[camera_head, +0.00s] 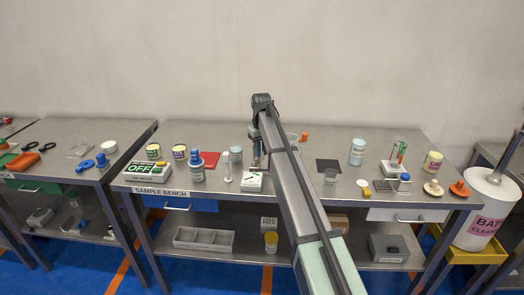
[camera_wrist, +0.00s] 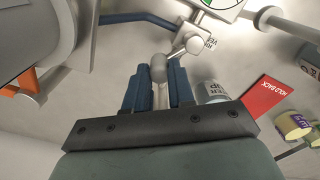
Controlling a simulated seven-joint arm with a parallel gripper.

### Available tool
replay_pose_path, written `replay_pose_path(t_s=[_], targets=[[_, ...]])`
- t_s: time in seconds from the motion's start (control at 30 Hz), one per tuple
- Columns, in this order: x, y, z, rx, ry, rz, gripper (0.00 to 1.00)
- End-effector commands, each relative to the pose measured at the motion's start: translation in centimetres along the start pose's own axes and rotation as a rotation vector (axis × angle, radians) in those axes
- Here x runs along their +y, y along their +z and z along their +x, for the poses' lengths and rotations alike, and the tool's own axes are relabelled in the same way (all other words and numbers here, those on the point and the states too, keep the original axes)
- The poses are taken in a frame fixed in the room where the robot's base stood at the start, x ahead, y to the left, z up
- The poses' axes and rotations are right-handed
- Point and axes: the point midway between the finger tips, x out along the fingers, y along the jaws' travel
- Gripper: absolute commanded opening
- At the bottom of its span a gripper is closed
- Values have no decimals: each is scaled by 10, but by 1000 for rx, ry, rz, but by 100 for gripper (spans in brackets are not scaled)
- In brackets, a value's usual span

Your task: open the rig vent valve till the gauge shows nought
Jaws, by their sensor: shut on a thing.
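In the wrist view the vent valve's grey lever (camera_wrist: 158,68) has a rounded end between the two blue fingers of my gripper (camera_wrist: 158,88). The fingers are shut on it. The lever's joint (camera_wrist: 192,43) lies just up and right, beside a white tag reading VENT (camera_wrist: 211,41). The gauge (camera_wrist: 222,5) is cut off by the top edge; some green on its face shows, but I cannot read its needle. In the head view my gripper (camera_head: 257,152) is above the middle of the sample bench; my arm hides much of the rig there.
A labelled grey-white jar (camera_wrist: 211,92) stands close to the right finger, with a red HOLD BACK card (camera_wrist: 268,96) beyond it. A blue-capped bottle (camera_head: 196,166) and a white dispenser (camera_head: 227,166) stand left of my gripper. A dark mat (camera_head: 328,165) lies right of my arm.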

Motion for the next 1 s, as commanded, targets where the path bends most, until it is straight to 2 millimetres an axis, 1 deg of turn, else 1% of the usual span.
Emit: replay_pose_path(t_s=[0.4,0.43,0.67,0.7,1.0], targets=[[0,-1,0,2,1,-5,0],[0,-1,0,2,1,-5,25],[0,0,0,1,0,-5,47],[0,0,0,1,0,-5,49],[0,-1,-3,1,0,-5,49]])
